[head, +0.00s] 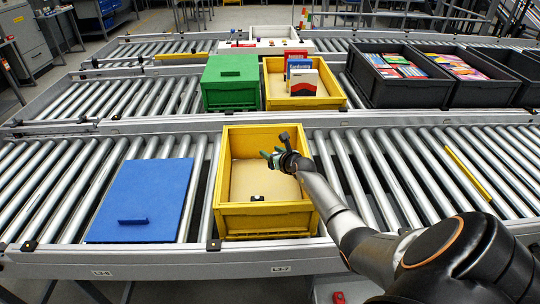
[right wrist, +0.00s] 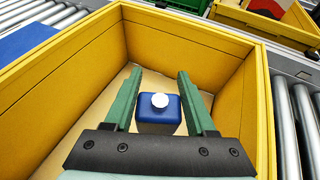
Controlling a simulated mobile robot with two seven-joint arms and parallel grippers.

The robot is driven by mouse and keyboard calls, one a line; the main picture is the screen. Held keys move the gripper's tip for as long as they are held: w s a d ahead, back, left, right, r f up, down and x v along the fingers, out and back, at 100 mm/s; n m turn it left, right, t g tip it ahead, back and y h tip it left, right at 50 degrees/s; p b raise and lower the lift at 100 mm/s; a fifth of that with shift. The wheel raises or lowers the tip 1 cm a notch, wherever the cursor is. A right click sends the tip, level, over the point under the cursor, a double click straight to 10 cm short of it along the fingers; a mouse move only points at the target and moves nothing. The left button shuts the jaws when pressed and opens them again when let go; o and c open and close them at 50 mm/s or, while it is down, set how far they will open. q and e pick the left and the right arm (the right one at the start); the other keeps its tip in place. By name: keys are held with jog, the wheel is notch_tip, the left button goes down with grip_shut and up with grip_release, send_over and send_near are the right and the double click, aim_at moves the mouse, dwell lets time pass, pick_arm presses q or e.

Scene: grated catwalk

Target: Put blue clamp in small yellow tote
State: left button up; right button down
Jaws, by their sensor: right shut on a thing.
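The near yellow tote (head: 266,222) stands on the front roller conveyor; its walls surround my right gripper in the right wrist view (right wrist: 190,40). My right gripper (head: 273,155) reaches into the tote's opening from the right. Its green fingers (right wrist: 159,72) are shut on a blue block-shaped thing with a round white disc on top, which I take as the blue clamp (right wrist: 147,114). It is between the fingers, above the tan floor; its lower part is hidden by my gripper's dark palm. I cannot make it out in the head view. My left gripper is not in view.
A blue lid-like panel (head: 146,196) lies left of the tote. Behind are a green bin (head: 230,84), a second yellow tote (head: 334,101) holding boxes or books, and black crates (head: 388,97) with books. Bare rollers (head: 400,165) lie to the right.

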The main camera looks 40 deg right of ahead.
jog(key=f, duration=0.2)
jog(key=w+f, duration=0.1)
jog(key=f, duration=0.1)
jog(key=shift+w+d+f+b, duration=0.1)
jog(key=shift+d+f+b, duration=0.15)
jog(key=shift+b, duration=0.1)
dwell(0.3)
jog(key=shift+f+b, duration=0.65)
jog(key=shift+r, duration=0.1)
jog(key=shift+c, duration=1.1)
grip_release()
jog(key=shift+a, duration=0.1)
